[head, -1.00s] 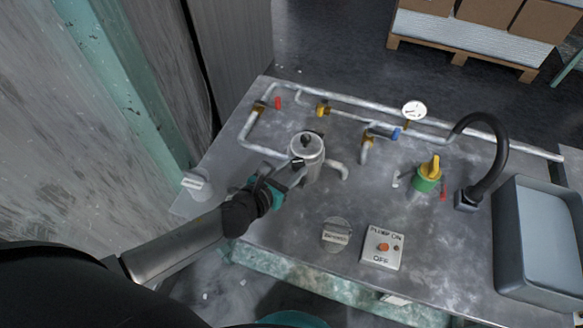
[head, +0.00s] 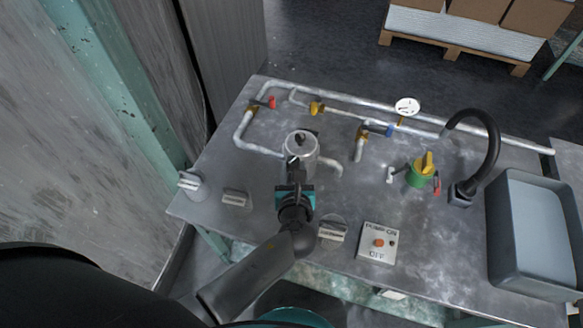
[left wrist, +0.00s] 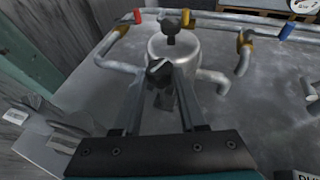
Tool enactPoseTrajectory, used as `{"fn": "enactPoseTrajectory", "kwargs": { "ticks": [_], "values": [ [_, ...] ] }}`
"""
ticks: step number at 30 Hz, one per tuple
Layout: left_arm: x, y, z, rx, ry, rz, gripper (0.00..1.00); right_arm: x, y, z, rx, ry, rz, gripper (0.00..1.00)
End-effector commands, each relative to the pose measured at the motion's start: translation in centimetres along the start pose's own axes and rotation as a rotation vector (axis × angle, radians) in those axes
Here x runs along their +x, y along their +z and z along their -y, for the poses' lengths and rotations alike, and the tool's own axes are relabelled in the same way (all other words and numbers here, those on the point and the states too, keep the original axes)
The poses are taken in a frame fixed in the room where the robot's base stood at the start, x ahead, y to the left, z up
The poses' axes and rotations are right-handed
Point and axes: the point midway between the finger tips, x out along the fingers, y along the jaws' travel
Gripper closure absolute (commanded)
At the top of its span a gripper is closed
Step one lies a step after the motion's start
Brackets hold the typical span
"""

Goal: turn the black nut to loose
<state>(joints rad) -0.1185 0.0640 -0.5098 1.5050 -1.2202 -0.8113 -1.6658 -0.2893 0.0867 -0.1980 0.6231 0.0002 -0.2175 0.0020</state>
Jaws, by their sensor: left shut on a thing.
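A grey metal canister (head: 302,148) stands on the bench with a black knob (head: 300,137) on its lid; both also show in the left wrist view. The black nut (left wrist: 159,72) with a pale mark sits low on the canister's near side, and it shows small in the head view (head: 293,159). My left gripper (head: 293,170) reaches it from the near side and is shut on it, one finger on each side. In the left wrist view my fingers (left wrist: 160,82) meet around the nut and partly hide it. My right gripper is not in view.
Pipes with red, yellow and blue valve handles (head: 389,130) run behind the canister, with a gauge (head: 407,107). A green valve (head: 419,172), a black spout (head: 487,150), a pump switch box (head: 378,243) and a grey sink (head: 537,190) lie to the right.

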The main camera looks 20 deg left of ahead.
Motion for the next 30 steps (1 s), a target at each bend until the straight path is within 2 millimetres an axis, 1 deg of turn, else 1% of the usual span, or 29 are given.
{"fn": "enactPoseTrajectory", "kwargs": {
  "ticks": [7, 18, 19, 27, 30],
  "values": [
    [0.02, 0.0, 0.12, -0.018, 0.046, 0.0, 1.0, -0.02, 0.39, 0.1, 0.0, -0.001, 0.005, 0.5],
    [0.03, 0.01, 0.12, -0.02, 0.049, 0.0, 1.0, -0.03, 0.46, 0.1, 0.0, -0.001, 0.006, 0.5],
    [0.04, 0.01, 0.12, -0.02, 0.049, 0.0, 0.58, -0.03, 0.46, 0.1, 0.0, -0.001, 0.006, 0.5],
    [0.04, 0.01, 0.12, -0.02, 0.049, 0.0, 0.28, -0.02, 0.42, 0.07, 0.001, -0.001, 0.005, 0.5],
    [0.03, 0.01, 0.12, -0.02, 0.048, 0.0, 0.28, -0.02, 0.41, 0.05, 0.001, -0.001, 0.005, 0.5]
  ]
}}
